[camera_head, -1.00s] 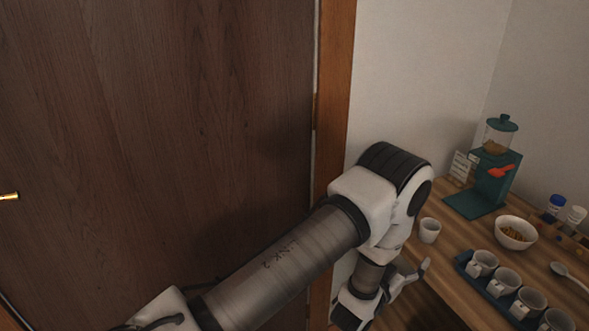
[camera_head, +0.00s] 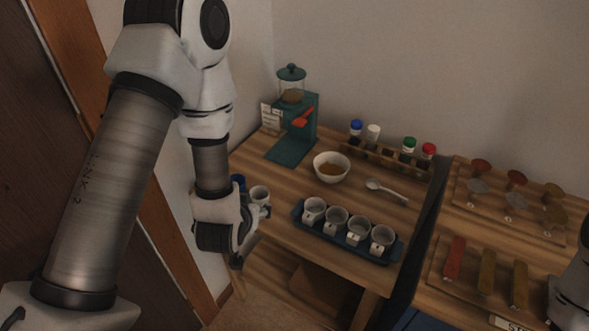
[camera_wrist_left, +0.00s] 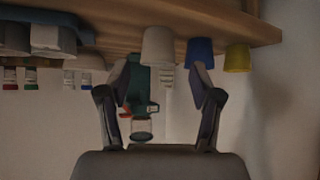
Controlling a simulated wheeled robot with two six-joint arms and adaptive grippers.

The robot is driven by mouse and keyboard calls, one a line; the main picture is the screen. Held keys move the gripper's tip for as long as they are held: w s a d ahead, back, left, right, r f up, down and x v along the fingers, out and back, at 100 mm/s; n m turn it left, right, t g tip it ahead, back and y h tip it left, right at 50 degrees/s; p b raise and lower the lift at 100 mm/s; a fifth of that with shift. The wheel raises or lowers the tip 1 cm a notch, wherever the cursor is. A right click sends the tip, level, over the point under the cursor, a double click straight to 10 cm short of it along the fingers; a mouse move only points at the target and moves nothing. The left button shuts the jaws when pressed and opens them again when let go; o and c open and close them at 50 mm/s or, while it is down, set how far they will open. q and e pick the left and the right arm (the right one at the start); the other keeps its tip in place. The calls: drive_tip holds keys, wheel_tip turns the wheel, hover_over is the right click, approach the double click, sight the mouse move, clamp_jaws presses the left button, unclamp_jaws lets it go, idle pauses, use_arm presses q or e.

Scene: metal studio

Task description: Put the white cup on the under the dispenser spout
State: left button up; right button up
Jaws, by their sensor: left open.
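The white cup (camera_head: 259,194) stands upright near the left edge of the wooden table. In the left wrist view the picture is upside down, and the white cup (camera_wrist_left: 158,46) shows just beyond the fingertips, roughly between them. My left gripper (camera_head: 256,226) is open and empty close in front of the cup; its spread fingers also show in the left wrist view (camera_wrist_left: 162,75). The teal dispenser (camera_head: 312,120), with a clear hopper and red lever, stands at the table's back left. Its base is bare. I cannot make out its spout. My right gripper is out of view.
A blue cup (camera_head: 238,182) stands beside the white one; a yellow cup (camera_wrist_left: 237,57) is beyond it. A bowl (camera_head: 332,167) stands right of the dispenser, a spoon (camera_head: 386,190) lies nearby, and a blue tray (camera_head: 393,252) holds several mugs. A second table (camera_head: 450,225) stands right.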

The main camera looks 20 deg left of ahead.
sight(262, 191)
use_arm(q)
drive_tip(key=shift+w+a+r+t+b, duration=0.1)
drive_tip(key=shift+w+r+t+b, duration=0.25)
drive_tip(key=shift+w+r, duration=0.35)
drive_tip(key=b, duration=0.1)
drive_tip(key=w+f+b, duration=0.1)
drive_tip(key=b, duration=0.1)
drive_tip(key=shift+a+f, duration=0.2)
drive_tip(key=shift+f, duration=0.05)
drive_tip(key=shift+w, duration=0.25)
drive_tip(key=x, duration=0.5)
drive_tip(key=shift+a+p, duration=0.2)
drive_tip(key=shift+p, duration=0.1)
drive_tip(key=shift+r, duration=0.1)
drive_tip(key=c, duration=0.7)
